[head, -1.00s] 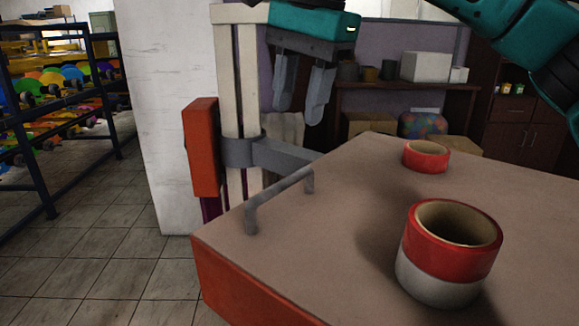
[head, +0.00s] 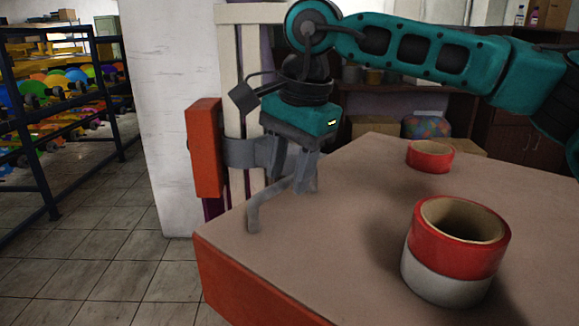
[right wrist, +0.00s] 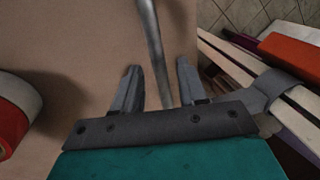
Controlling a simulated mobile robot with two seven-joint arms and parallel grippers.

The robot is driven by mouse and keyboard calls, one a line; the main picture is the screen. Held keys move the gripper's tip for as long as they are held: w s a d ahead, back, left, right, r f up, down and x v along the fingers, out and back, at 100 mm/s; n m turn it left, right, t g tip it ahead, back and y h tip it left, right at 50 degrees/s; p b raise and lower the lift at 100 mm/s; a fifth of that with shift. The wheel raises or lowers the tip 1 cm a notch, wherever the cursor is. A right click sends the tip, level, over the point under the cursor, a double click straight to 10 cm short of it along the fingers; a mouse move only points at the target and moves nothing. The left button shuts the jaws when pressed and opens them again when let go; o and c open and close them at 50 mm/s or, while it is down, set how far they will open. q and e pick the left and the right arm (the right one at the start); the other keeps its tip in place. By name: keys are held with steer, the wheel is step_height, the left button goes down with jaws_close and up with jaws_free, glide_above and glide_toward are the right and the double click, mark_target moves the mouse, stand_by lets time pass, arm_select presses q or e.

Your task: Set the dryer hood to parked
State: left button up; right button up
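The dryer hood (head: 350,235) is a large box with a flat brown top and red sides. A grey bracket (head: 238,152) joins it to a pale upright post. A grey bar handle (head: 254,214) stands on its top near the left edge. My right gripper (head: 290,188) has come down over this handle, fingers pointing down. In the right wrist view the handle (right wrist: 151,45) runs between the two spread fingers of my right gripper (right wrist: 158,70), with gaps on both sides. The fingers partly hide the handle in the head view. My left gripper is not in view.
A red-and-white tape roll (head: 456,248) and a smaller red one (head: 430,156) sit on the hood's top. An orange-red box (head: 204,148) is on the post. A white wall (head: 160,120) stands behind; a dark rack (head: 50,120) is far left. Tiled floor at left is clear.

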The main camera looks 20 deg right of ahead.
jaws_close()
stand_by(0.4)
steer(key=shift+d, duration=0.15)
